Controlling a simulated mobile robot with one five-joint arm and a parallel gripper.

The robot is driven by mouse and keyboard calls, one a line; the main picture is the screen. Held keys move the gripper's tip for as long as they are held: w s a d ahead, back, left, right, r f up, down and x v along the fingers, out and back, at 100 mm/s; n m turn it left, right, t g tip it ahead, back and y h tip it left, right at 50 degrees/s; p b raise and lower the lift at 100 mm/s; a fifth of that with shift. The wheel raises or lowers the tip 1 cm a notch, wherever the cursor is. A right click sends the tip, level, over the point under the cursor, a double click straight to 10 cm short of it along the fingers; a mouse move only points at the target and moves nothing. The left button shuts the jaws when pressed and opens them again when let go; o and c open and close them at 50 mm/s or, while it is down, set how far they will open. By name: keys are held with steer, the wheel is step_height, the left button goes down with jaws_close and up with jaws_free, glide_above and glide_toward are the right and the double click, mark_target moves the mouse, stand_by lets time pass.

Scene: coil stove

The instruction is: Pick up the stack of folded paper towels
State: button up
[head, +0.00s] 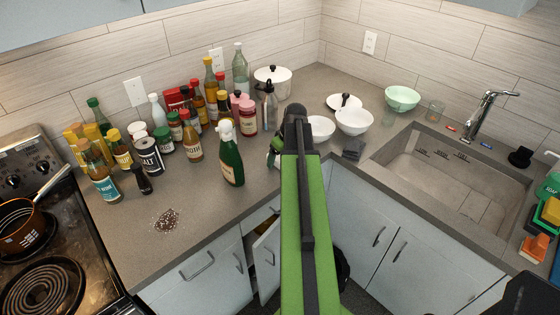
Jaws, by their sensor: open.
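No stack of paper towels can be made out for certain. A small dark grey, folded-looking item (353,149) lies on the counter between the white bowls and the sink's left corner; I cannot tell whether it is the towel stack. My green arm reaches up the middle of the head view over the counter's front edge, left of this item.
White bowls (354,121) stand behind the grey item. The sink (450,170) is to its right. Several bottles and jars, including a green bottle (230,160), crowd the counter left of my arm. A stove (60,270) is at far left. A cabinet door (265,258) stands ajar below.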

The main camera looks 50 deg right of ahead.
steer(key=shift+c, duration=0.4)
steer(key=c, duration=1.3)
steer(key=shift+r+p, duration=0.5)
steer(key=p+v, duration=0.5)
steer(key=shift+w+d, duration=0.25)
steer(key=s+d+r+p, duration=0.1)
steer(key=s+r, duration=0.1)
steer(key=s, duration=0.1)
steer(key=s+d+r+p, duration=0.1)
steer(key=s+d+p, duration=0.1)
steer(key=s, duration=0.1)
steer(key=s+d+r+p, duration=0.1)
steer(key=s+r+p, duration=0.1)
steer(key=s, duration=0.1)
steer(key=shift+s+d+r, duration=0.25)
steer(key=shift+d+r, duration=0.1)
steer(key=shift+d, duration=0.05)
